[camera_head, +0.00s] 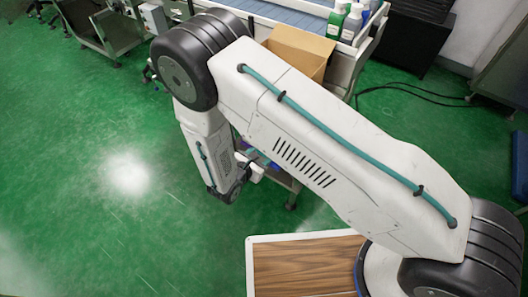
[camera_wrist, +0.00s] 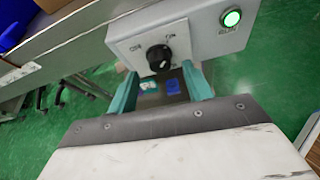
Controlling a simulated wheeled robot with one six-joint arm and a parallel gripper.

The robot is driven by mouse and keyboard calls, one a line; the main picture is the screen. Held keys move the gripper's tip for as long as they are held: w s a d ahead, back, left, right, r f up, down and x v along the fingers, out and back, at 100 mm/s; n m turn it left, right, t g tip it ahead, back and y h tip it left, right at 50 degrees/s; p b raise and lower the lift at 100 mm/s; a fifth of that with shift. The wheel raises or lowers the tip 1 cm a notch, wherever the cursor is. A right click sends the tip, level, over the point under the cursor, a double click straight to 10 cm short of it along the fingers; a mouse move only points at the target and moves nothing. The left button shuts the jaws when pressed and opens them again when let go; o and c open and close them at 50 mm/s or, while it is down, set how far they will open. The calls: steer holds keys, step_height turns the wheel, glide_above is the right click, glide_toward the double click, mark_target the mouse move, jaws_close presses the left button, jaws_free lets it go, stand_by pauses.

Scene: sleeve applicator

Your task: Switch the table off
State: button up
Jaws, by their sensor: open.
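In the wrist view, a light grey control box (camera_wrist: 122,38) is fixed to a metal table edge (camera_wrist: 50,52). A black rotary knob (camera_wrist: 159,57) sits on its face, with small labels to its upper left and upper right that are hard to read. A round green lamp (camera_wrist: 231,18) on the box's right is lit. My gripper (camera_wrist: 160,82) has teal fingers, open and empty. Their tips lie on either side of and just below the knob in the picture; whether they touch the box I cannot tell. In the head view my arm hides most of this area.
In the head view, a table with a blue slatted surface (camera_head: 291,14) stands at the back. A cardboard box (camera_head: 300,50) and bottles (camera_head: 352,22) are at its right end. A black cable (camera_head: 410,88) lies on the floor. Green floor at left is clear.

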steer(key=x, duration=0.2)
steer(key=shift+w+d+f, duration=0.15)
steer(key=shift+w, duration=0.05)
steer(key=c, duration=1)
